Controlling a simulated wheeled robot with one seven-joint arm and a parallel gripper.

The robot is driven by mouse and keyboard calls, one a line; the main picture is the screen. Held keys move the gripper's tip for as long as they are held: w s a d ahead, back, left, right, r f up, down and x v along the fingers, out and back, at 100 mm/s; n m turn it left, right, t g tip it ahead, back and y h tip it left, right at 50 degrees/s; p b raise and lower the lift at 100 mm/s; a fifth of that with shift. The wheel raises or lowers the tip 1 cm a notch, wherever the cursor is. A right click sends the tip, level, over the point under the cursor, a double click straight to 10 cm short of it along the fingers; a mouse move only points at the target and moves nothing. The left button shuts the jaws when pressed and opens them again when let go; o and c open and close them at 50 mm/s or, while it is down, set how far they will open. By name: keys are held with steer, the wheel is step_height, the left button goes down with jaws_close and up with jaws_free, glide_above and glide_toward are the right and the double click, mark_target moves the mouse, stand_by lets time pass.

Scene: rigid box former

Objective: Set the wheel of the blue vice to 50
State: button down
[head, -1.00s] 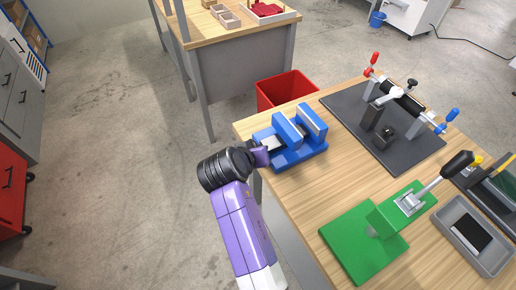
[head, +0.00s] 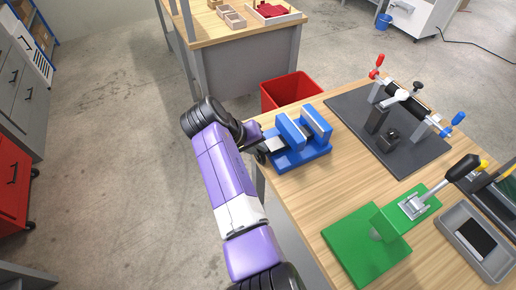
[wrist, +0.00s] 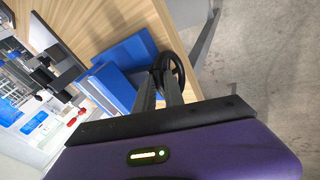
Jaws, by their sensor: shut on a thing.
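In the head view my gripper (head: 254,140) is at the left end of the vice. No scale or number on the wheel is readable.
A red bin (head: 291,90) stands behind the vice. A green press (head: 370,240), a grey tray (head: 476,240) and a dark fixture plate (head: 400,150) with red and blue handles occupy the table. Open floor lies left of the table.

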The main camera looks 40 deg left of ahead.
steer(key=shift+w, duration=0.1)
steer(key=c, duration=1.7)
jaws_free()
steer(key=v, duration=0.8)
steer(key=shift+b, duration=0.4)
